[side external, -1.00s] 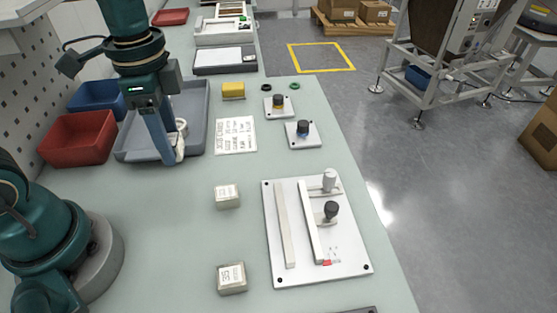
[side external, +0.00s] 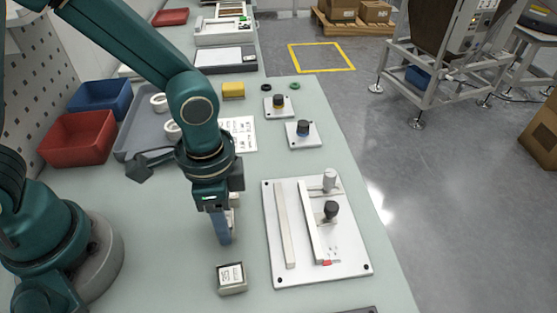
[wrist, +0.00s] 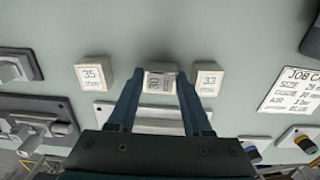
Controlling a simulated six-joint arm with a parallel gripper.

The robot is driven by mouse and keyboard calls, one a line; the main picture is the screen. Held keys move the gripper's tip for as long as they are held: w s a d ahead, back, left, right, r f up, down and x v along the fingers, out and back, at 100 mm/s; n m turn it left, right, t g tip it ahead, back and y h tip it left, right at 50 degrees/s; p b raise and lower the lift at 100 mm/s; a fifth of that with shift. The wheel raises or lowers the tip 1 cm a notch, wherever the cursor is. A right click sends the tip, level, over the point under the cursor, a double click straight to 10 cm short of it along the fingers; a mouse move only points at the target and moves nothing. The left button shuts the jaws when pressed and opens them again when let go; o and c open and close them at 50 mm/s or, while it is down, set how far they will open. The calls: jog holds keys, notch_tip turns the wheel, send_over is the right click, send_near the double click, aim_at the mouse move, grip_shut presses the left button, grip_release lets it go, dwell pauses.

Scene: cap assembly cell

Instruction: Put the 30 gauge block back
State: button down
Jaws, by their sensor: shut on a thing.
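My gripper (side external: 223,238) points down over the bench, left of the white fixture plate. Its fingers are shut on the 30 gauge block (wrist: 160,82), a pale block whose label shows between the fingertips in the wrist view. In that view it lies in a row between the 35 block (wrist: 93,74) on the left and the 33 block (wrist: 208,79) on the right, apart from both. In the side view the 35 block (side external: 231,278) stands just in front of the gripper; the 33 block is mostly hidden behind my arm. I cannot tell whether the held block touches the bench.
The white fixture plate (side external: 283,277) with rails and knobs is close on the right. A job card (side external: 244,138) lies behind my gripper. Red (side external: 78,141) and blue (side external: 98,97) bins and a grey tray (side external: 134,131) stand at the left. Bare bench lies left of the blocks.

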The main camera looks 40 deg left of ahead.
jog(key=shift+f, duration=0.35)
jog(key=shift+f, duration=0.1)
jog(key=c, duration=0.6)
grip_release()
notch_tip(320, 180, up, 11)
jog(key=s+a+r+n+t, duration=0.1)
jog(key=a+r+n+t, duration=0.1)
jog(key=a+n, duration=0.2)
jog(key=s+a+r+n+t, duration=0.2)
jog(key=a+n+t, duration=0.1)
jog(key=a+n, duration=0.2)
jog(key=shift+s+a+t, duration=0.3)
jog(key=shift+a, duration=0.5)
